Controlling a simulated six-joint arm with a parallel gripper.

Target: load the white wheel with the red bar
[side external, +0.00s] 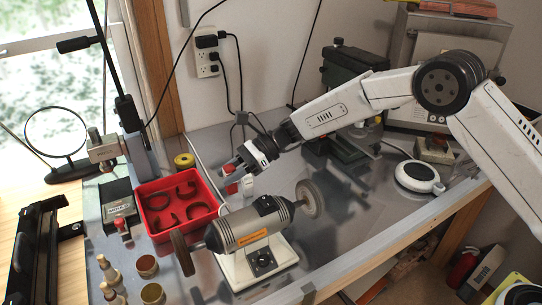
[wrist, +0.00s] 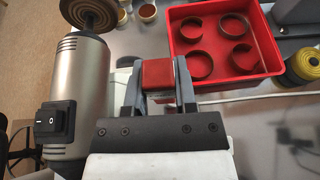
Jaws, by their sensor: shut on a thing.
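My gripper (side external: 238,176) is shut on the red bar (side external: 231,188), above the bench behind the grinder. In the wrist view the red bar (wrist: 158,73) sits between the two fingers (wrist: 160,88). The silver bench grinder (side external: 250,226) stands on a white base and carries two wheels. The pale grey wheel (side external: 309,198), the whiter one, is on its right end, apart from the bar. The brown wheel (side external: 182,252) is on its left end and also shows in the wrist view (wrist: 88,14). The pale wheel is out of the wrist view.
A red tray (side external: 155,188) with several ring-shaped pieces lies left of my gripper. A yellow spool (side external: 184,160) is behind it. Small round tins (side external: 147,266) stand at the front left. A white round device (side external: 418,176) is at right. Bench between it and the grinder is clear.

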